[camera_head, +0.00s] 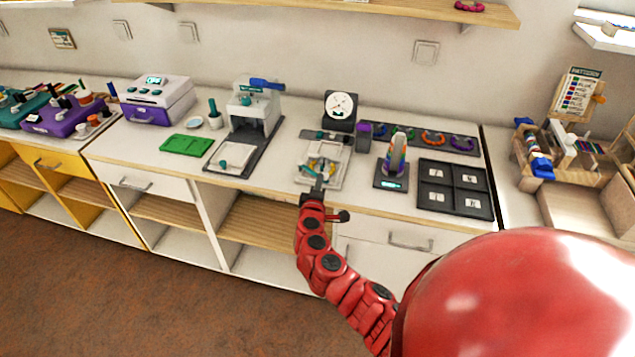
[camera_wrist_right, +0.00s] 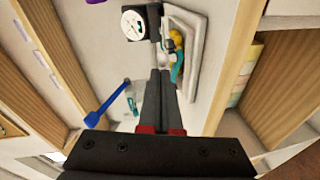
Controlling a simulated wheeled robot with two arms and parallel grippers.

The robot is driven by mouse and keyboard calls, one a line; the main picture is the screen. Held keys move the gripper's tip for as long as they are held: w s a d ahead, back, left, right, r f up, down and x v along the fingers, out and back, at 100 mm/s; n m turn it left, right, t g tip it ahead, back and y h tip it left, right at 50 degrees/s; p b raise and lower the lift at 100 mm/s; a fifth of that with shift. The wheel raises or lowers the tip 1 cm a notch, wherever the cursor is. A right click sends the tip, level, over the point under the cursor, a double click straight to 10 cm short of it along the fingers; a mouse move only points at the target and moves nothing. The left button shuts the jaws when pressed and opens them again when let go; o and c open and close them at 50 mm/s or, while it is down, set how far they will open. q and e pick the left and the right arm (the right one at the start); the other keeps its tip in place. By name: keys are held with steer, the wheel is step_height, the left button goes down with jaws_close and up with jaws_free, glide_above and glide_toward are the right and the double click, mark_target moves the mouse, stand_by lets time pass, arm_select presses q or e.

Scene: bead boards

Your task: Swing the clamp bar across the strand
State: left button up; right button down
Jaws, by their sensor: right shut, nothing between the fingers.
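A white bead board (camera_head: 335,149) lies near the front edge of the counter, with small yellow pieces (camera_head: 320,162) on it. A teal bar (camera_head: 309,170), which looks like the clamp bar, shows at its front left. My right gripper (camera_head: 319,184) is shut and empty at the board's front edge, close to the bar. In the right wrist view the shut fingers (camera_wrist_right: 164,75) point towards the board (camera_wrist_right: 203,50), beside the teal bar (camera_wrist_right: 178,70) and the yellow pieces (camera_wrist_right: 177,40). The strand is too small to make out. My left gripper is out of view.
A dial gauge (camera_head: 341,107) stands behind the board. A press (camera_head: 254,110) and a green mat (camera_head: 186,145) are to the left.

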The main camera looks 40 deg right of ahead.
steer(key=shift+d, duration=0.1)
steer(key=shift+s+d+n+t+y+p, duration=0.1)
steer(key=shift+d+n+t+y+p, duration=0.5)
steer(key=shift+d+n+t+y, duration=0.6)
steer(key=shift+d+n+y, duration=0.2)
steer(key=shift+d+y, duration=0.35)
steer(key=shift+w+d, duration=0.3)
steer(key=shift+d, duration=0.5)
steer(key=shift+w+d, duration=0.25)
steer(key=shift+d, duration=0.55)
steer(key=shift+a, duration=0.1)
